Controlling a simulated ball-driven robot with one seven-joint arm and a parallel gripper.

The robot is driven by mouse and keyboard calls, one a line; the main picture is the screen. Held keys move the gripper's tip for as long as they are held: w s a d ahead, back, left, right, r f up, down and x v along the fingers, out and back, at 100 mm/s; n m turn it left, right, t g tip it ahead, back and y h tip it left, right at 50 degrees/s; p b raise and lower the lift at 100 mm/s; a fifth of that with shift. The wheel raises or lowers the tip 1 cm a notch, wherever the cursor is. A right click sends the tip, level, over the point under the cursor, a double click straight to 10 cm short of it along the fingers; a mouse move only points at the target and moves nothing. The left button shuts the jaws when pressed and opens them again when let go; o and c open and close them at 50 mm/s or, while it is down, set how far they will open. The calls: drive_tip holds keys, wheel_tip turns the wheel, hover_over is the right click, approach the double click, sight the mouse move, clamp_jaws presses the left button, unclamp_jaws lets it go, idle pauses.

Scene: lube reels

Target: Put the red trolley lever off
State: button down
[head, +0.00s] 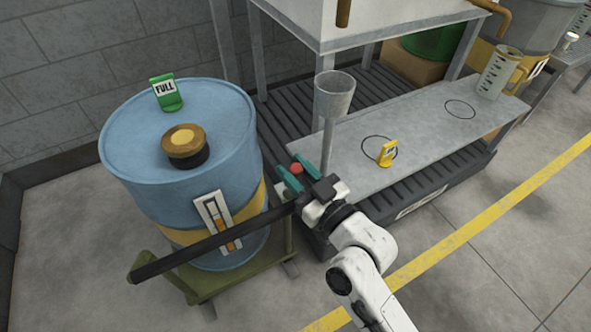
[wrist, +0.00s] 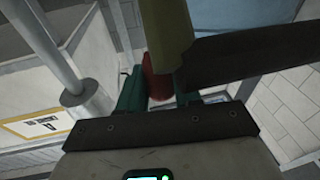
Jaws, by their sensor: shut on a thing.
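The red trolley lever (head: 296,169) shows as a small red knob in the head view, and as a red grip (wrist: 157,80) in the wrist view. My gripper (head: 292,176) is shut on it, with one teal finger on each side; the fingers also show in the wrist view (wrist: 158,92). The lever's lower part and mount are hidden, so its exact angle cannot be told. The olive-green trolley (head: 205,292) carries a blue drum (head: 130,185). Its dark handle bar (head: 190,256) runs beside my gripper, and an olive post (wrist: 168,28) stands close in the wrist view.
A grey funnel (head: 333,95) on a pole stands just behind my gripper. A metal bench (head: 440,135) to the right holds a yellow tag (head: 386,153) and a clear jug (head: 497,75). A green FULL tag (head: 166,93) stands on the drum. Open floor lies at front right.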

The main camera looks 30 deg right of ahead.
drive_tip(key=c, duration=0.8)
unclamp_jaws()
drive_tip(key=shift+c, duration=0.2)
drive_tip(key=v, duration=1.1)
drive_tip(key=shift+w+f, duration=0.1)
drive_tip(key=shift+f, duration=0.1)
